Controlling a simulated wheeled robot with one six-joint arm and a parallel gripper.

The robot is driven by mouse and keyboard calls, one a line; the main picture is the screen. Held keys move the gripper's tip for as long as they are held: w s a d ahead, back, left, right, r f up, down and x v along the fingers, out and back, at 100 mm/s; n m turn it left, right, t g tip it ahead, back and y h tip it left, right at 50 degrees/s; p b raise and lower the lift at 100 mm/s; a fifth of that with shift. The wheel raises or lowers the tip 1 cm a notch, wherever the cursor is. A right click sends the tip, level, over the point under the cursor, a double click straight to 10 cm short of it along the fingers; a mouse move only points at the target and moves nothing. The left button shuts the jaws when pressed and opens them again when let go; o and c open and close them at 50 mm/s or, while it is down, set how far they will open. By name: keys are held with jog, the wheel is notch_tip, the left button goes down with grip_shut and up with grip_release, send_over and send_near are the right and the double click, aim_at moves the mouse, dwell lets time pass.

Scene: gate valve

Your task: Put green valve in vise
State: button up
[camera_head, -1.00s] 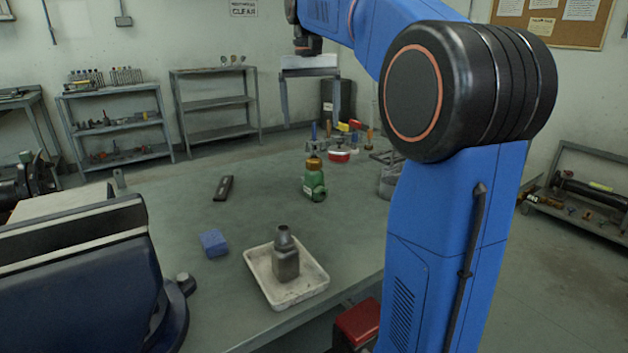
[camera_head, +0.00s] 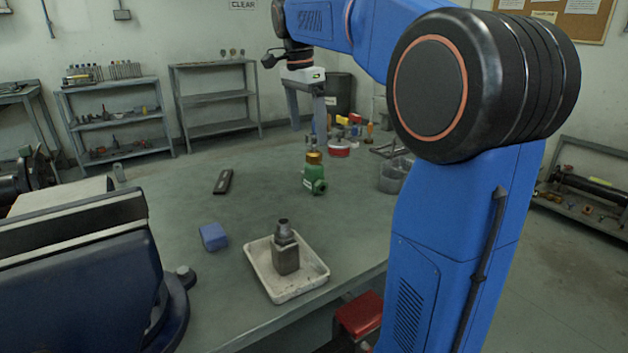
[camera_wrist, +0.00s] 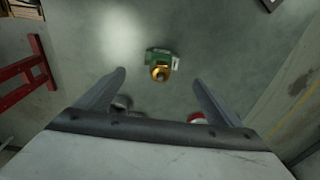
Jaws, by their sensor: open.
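The green valve (camera_head: 314,178) with a brass top stands upright on the workbench (camera_head: 200,185), right of the middle. In the wrist view the valve (camera_wrist: 159,64) is seen from above, ahead of and between my two fingers, clear of both. My gripper (camera_head: 307,115) is above the back of the bench with its fingers pointing down. In the wrist view the fingers are spread apart with nothing between them. The vise (camera_head: 75,270) is large and dark blue, at the front left of the bench. Its pale jaw edge shows; the gap between its jaws cannot be made out.
A white tray (camera_head: 257,276) with a grey metal part (camera_head: 285,250) lies near the front edge. A blue block (camera_head: 213,237) and a dark flat bar (camera_head: 223,181) lie left of the valve.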

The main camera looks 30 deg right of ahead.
aim_at(310, 152)
jog(key=f, duration=0.6)
jog(key=d+f, duration=0.1)
jog(key=f, duration=0.2)
jog(key=shift+w+d+f, duration=0.1)
jog(key=shift+d+f, duration=0.1)
jog(key=shift+f, duration=0.7)
jog(key=shift+d+f, duration=0.2)
jog(key=shift+f, duration=0.65)
jog(key=shift+w+d+f, duration=0.1)
jog(key=shift+d+f, duration=0.1)
jog(key=shift+f, duration=0.7)
jog(key=c, duration=1.5)
jog(key=shift+c, duration=0.2)
jog(key=shift+r, duration=0.1)
notch_tip(310, 152, up, 10)
jog(key=shift+f, duration=0.1)
